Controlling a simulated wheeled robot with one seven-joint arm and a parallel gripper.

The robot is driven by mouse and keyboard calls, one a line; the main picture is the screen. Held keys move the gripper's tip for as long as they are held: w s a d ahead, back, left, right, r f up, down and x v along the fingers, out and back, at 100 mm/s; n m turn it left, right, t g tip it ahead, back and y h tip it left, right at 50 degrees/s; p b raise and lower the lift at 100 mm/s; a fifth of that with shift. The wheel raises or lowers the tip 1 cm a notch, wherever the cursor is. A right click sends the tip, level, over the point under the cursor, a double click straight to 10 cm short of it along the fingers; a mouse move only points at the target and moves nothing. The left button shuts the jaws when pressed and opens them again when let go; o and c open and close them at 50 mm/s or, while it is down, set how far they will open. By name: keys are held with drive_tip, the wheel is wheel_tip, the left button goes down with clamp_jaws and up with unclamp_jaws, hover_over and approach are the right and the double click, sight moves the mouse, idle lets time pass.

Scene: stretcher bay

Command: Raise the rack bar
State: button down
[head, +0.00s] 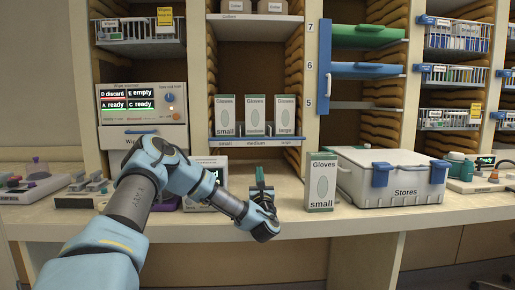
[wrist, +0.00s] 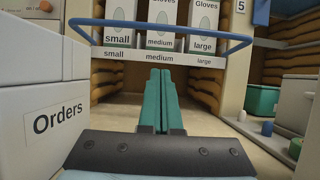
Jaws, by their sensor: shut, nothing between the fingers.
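The rack bar is a blue bar (wrist: 158,33) in the wrist view. It runs across the front of the glove boxes and bends back at both ends. My gripper (head: 260,172) is above the counter, in front of and below the rack. In the wrist view its green fingers (wrist: 161,72) are together and empty, pointing at the rack. Their tips appear below the bar, with a visible gap.
Glove boxes marked small (head: 228,115), medium (head: 257,115) and large (head: 286,115) stand on the rack. Another small glove box (head: 321,182) stands on the counter, beside a Stores crate (head: 395,187). An Orders box (wrist: 58,122) is close on the left in the wrist view.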

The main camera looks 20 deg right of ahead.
sight(257, 138)
drive_tip(key=s+r+p+x, duration=0.1)
drive_tip(key=p+x, duration=0.4)
drive_tip(key=x, duration=0.6)
drive_tip(key=shift+r, duration=0.9)
drive_tip(key=shift+w+a, duration=0.1)
